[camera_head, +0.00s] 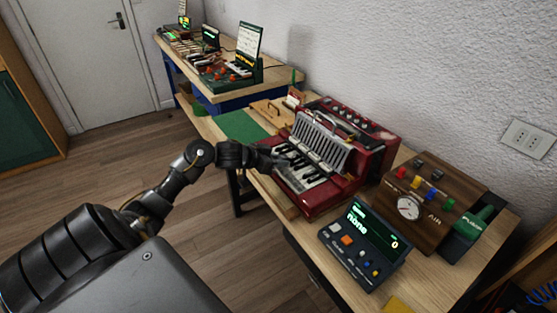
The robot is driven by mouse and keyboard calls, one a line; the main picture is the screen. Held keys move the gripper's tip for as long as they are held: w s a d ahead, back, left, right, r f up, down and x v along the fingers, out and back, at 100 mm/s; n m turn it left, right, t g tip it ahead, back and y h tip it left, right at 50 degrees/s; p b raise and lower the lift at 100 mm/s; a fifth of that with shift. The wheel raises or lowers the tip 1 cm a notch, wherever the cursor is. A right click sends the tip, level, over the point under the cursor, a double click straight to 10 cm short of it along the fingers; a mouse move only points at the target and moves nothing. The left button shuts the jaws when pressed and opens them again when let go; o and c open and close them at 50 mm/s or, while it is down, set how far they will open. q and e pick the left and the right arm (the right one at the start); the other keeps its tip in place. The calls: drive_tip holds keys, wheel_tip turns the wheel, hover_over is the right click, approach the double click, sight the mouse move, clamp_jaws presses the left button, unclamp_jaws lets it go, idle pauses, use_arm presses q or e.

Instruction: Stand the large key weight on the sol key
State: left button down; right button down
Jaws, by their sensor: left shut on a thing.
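The red accordion-like instrument (312,206) stands on the near bench, with its short piano keyboard (305,180) facing left. My left gripper (282,160) is at the far left end of the keys, close above or touching them; I cannot tell which. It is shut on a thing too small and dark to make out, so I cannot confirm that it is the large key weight. Which key is sol cannot be read at this size. My right gripper is not in view.
A dark console (362,243) with a lit screen reading "none" and "0" stands nearer. A wooden box (432,172) with a gauge and a green pump (480,222) are at the right. A green mat (240,124) lies beyond the gripper. Another bench (225,94) holds more devices.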

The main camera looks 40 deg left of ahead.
use_arm(q)
drive_tip(key=shift+f, duration=0.45)
idle(0.3)
drive_tip(key=c, duration=1.2)
unclamp_jaws()
drive_tip(key=shift+o, duration=0.2)
drive_tip(key=v, duration=1)
drive_tip(key=shift+s+r, duration=0.15)
drive_tip(key=shift+s, duration=0.25)
